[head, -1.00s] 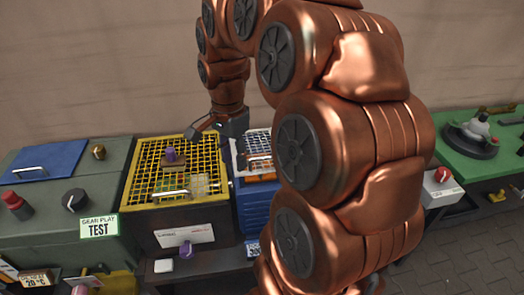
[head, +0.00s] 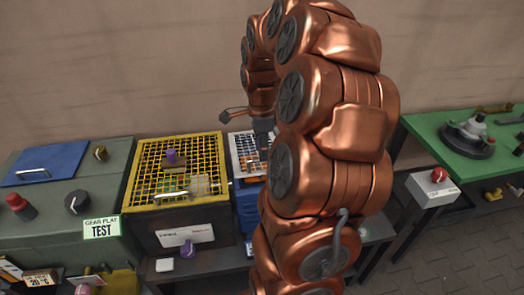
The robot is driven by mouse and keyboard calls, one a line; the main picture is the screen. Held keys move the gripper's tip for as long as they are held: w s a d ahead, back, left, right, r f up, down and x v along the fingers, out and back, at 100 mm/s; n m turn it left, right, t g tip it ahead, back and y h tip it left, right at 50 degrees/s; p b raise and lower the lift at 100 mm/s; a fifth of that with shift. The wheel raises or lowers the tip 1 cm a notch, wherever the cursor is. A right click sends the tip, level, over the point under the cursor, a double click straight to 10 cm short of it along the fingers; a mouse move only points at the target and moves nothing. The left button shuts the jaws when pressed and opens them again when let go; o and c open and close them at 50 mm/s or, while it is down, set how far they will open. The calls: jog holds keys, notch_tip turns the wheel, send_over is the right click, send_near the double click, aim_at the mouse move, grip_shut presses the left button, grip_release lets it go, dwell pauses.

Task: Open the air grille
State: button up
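A yellow grille (head: 203,152) with a light bar handle (head: 171,196) at its front lies flat on a dark box. A white grille (head: 240,143) lies on a blue crate to its right, partly hidden by my arm. The pictures do not settle which one is the air grille. My gripper (head: 263,137) points down over the white grille's right part, its tips largely hidden by my arm. I cannot tell its opening or whether it touches the grille.
A grey-green cabinet (head: 40,220) with a blue lid (head: 46,163) stands at left. A green table (head: 440,140) stands at right. A low shelf holds a purple object (head: 188,249).

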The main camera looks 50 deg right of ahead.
jog(key=shift+f+p, duration=0.3)
jog(key=shift+f, duration=0.95)
grip_shut()
